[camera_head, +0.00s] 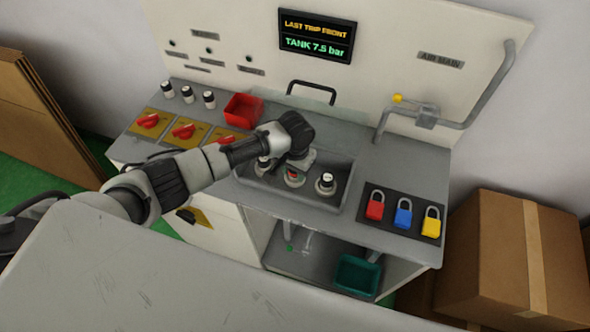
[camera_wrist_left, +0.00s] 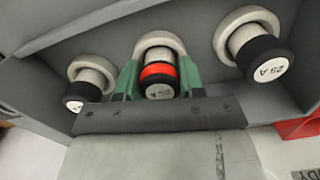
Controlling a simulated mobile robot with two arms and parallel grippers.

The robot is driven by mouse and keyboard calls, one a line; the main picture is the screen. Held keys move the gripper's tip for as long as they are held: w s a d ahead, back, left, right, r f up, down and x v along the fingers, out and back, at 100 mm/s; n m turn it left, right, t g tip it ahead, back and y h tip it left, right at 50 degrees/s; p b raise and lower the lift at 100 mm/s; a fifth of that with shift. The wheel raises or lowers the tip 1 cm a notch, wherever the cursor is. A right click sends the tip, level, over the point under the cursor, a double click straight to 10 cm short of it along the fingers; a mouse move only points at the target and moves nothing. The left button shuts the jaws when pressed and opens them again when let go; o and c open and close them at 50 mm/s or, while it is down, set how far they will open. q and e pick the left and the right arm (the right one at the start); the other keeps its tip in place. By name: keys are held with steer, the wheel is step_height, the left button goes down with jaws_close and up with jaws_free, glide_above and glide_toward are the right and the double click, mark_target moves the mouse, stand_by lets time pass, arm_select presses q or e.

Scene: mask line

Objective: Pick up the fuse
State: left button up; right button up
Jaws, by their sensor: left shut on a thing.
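A fuse with a red band and black cap (camera_wrist_left: 158,75) stands in the middle socket of the recessed bay. It also shows in the head view (camera_head: 294,179). My left gripper (camera_wrist_left: 157,82) has its green fingers shut on this fuse, one on each side. In the head view my left gripper (camera_head: 296,163) hangs over the bay and hides part of it. A plain fuse marked 25 A (camera_wrist_left: 268,58) and another plain fuse (camera_wrist_left: 83,88) stand in the sockets on either side. My right gripper is not in view.
Several spare fuses (camera_head: 187,94) stand at the back left, near a red bin (camera_head: 243,110). Red rotary switches (camera_head: 184,131) line the front left. Red, blue and yellow padlocks (camera_head: 403,215) lie at the right. A teal bin (camera_head: 357,275) sits below.

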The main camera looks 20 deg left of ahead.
arm_select(q)
steer(key=shift+r, duration=0.6)
step_height(320, 180, up, 3)
steer(key=shift+f+b, duration=0.15)
steer(key=shift+b, duration=0.4)
steer(key=s+d+r+b, duration=0.1)
steer(key=s+d+r, duration=0.5)
steer(key=d, duration=0.3)
steer(key=shift+s+d+r+b, duration=0.3)
steer(key=shift+s+r+b, duration=0.1)
steer(key=shift+r, duration=0.15)
